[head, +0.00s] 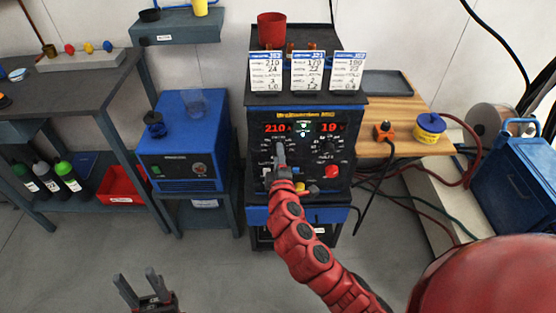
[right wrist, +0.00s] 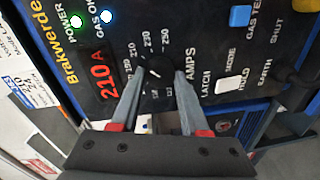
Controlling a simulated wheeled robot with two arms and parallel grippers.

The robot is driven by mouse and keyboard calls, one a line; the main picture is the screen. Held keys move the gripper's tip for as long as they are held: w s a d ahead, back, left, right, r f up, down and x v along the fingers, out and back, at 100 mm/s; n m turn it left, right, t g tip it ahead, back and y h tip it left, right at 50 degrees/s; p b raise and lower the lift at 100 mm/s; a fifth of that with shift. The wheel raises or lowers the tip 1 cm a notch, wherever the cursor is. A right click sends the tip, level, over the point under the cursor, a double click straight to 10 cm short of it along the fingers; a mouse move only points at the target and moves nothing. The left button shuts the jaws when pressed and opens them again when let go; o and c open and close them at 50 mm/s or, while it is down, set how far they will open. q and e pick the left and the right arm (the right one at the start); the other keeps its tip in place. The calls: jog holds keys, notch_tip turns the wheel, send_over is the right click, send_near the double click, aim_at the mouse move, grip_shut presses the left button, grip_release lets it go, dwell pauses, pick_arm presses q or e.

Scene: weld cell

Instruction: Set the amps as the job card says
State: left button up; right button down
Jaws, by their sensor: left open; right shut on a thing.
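The welder (head: 341,140) stands ahead, its dark front panel facing me. Its red amps display (head: 277,127) reads 210, and the right wrist view shows 210 A on the display (right wrist: 105,75). My right gripper (head: 281,150) is shut on the amps knob (right wrist: 158,70), which it partly hides; its fingers are on either side of it. Three job cards stand on top of the welder: the left card (head: 269,72) reads 210 at its top, the middle card (head: 308,71) reads 170, and the right card's (head: 347,71) number is small. My left gripper (head: 138,280) is open and empty at lower left.
The volts display (head: 333,127) reads 19. A red cup (head: 272,30) stands behind the cards. A blue box unit (head: 183,145) stands left, and a wooden bench (head: 398,110) right with an orange clamp and a yellow-blue tub (head: 430,127). Hoses run at right; floor ahead is clear.

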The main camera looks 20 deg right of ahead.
jog(key=shift+m, duration=0.3)
dwell(0.4)
jog(key=shift+c, duration=2)
grip_release()
jog(key=p+v, duration=0.3)
jog(key=v, duration=1.4)
jog(key=shift+s, duration=0.25)
jog(key=shift+d, duration=0.15)
